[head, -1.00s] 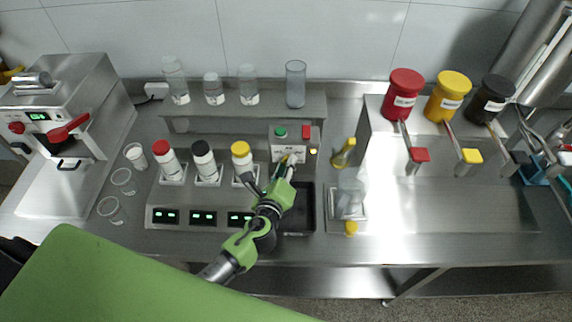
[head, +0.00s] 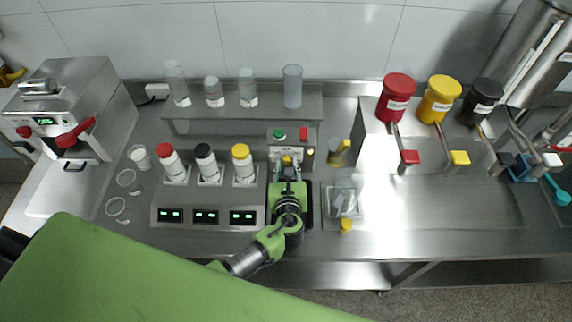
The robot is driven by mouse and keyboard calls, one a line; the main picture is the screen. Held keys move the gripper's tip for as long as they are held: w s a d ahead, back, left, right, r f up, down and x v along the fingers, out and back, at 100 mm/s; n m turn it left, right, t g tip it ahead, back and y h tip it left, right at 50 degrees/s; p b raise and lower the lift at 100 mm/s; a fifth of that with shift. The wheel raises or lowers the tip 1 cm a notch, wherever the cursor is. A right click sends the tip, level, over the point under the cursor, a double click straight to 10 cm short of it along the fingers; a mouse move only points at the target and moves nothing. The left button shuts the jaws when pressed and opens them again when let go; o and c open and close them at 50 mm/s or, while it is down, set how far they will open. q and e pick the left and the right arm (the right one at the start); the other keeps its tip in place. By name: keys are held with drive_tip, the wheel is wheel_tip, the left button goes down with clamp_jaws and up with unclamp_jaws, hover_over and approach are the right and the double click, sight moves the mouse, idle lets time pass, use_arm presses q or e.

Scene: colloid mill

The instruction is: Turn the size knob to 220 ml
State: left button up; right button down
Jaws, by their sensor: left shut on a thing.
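The size knob (head: 287,160) is a small yellow piece on the front of a grey control box. The box carries a green button (head: 279,134) and a red switch (head: 303,134) on top. My green left gripper (head: 287,165) comes up from below and is shut on the knob. Its fingers partly cover the knob and the dial face, and the size markings are too small to read. My right gripper is not in view.
Red, black and white, and yellow-capped bottles (head: 241,163) stand left of the box, above several green displays (head: 242,217). A clear container (head: 343,195) stands to the right. Glass vessels (head: 292,86) line the shelf behind.

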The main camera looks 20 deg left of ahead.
use_arm(q)
drive_tip(key=shift+d+m+y, duration=0.1)
drive_tip(key=shift+m+y, duration=0.3)
drive_tip(key=shift+m, duration=0.3)
drive_tip(key=o, duration=1.1)
drive_tip(key=shift+w, duration=0.1)
drive_tip(key=v, duration=1.2)
drive_tip(key=shift+d, duration=0.1)
